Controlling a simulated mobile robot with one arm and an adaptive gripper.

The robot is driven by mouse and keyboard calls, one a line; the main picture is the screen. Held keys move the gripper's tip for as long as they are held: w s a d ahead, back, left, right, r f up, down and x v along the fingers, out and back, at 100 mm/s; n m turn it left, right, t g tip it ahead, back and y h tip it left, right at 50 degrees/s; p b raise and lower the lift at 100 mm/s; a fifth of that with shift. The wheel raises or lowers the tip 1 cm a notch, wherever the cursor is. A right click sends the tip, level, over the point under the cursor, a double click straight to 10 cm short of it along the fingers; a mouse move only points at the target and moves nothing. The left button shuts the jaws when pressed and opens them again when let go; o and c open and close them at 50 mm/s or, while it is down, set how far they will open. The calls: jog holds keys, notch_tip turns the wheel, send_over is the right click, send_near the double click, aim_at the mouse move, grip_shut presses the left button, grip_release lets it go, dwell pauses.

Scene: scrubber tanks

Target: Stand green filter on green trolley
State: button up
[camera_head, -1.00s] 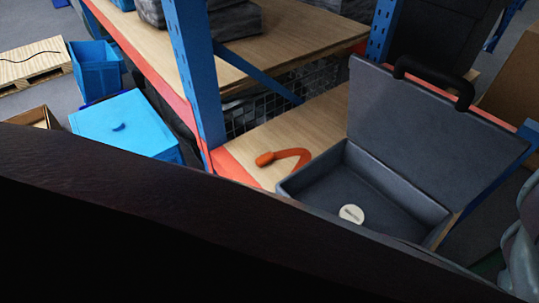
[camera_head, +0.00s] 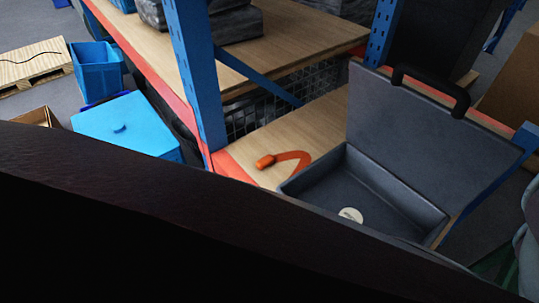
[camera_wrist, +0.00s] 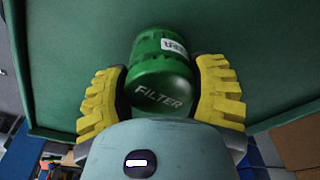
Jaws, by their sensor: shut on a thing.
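Behind the filter is a broad green surface with a raised edge, which looks like the green trolley (camera_wrist: 80,45). I cannot tell whether the filter touches this surface. In the head view the filter and my gripper are not visible; a dark part fills the lower left, and a bit of green shows at the lower right edge.
In the head view, an open grey case (camera_head: 430,135) with a white disc (camera_head: 350,215) stands on a wooden shelf beside an orange curved object (camera_head: 290,157). A blue rack post (camera_head: 195,75) rises nearby. Blue bins (camera_head: 125,125) stand on the floor at left.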

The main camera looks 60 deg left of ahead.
jog(key=shift+d, duration=0.1)
jog(key=shift+f, duration=0.1)
jog(key=o, duration=1.2)
jog(key=shift+r, duration=0.2)
jog(key=shift+r, duration=0.2)
jog(key=r, duration=0.3)
jog(key=s+r+b, duration=0.1)
jog(key=r, duration=0.3)
jog(key=a+r, duration=0.1)
jog(key=r, duration=0.3)
jog(key=shift+s+a+r, duration=0.1)
jog(key=shift+s+r, duration=0.1)
jog(key=shift+s, duration=0.05)
jog(key=shift+w, duration=0.1)
